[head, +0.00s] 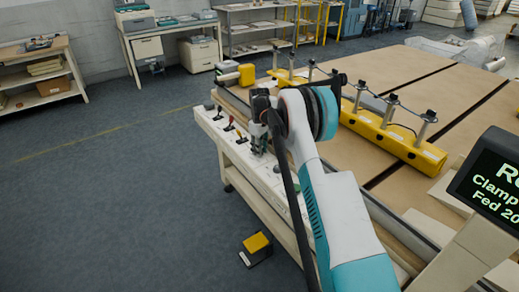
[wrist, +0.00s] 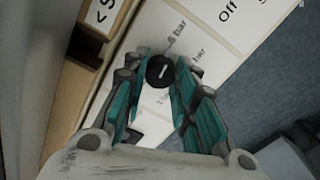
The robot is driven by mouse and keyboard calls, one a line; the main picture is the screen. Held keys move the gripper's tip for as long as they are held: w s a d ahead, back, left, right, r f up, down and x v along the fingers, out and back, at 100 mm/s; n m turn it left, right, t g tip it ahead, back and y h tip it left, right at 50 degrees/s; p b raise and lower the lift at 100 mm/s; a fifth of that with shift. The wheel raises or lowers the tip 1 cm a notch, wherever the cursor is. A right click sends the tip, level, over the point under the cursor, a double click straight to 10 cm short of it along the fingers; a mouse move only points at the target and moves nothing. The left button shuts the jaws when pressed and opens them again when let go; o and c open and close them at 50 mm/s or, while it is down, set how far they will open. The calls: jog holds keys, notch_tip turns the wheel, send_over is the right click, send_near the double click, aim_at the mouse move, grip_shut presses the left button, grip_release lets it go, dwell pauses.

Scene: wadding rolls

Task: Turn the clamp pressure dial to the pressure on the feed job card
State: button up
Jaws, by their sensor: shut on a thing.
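The clamp pressure dial (wrist: 160,70) is a round black knob with a white pointer mark, in the upper middle of the wrist view. It sits on a white panel (wrist: 222,32) with partly covered "bar" labels around it. My gripper (wrist: 158,78) has its teal-padded fingers on either side of the knob, shut on it. In the head view my gripper (head: 260,138) reaches down over the white control panel, and the dial is hidden there. I cannot make out the feed job card in either view.
The control strip (head: 218,125) carries several small levers along the table's edge. Yellow clamp bars (head: 390,138) lie on the brown table (head: 400,75). A dark screen (head: 492,180), cut off at right, shows "Clamp" and "Fed 20". A yellow pedal (head: 256,243) is on the floor.

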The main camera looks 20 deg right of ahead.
jog(key=shift+m, duration=0.3)
jog(key=m, duration=0.4)
jog(key=shift+p, duration=0.3)
jog(key=m, duration=0.5)
dwell(0.4)
jog(key=o, duration=1.1)
notch_tip(320, 180, up, 12)
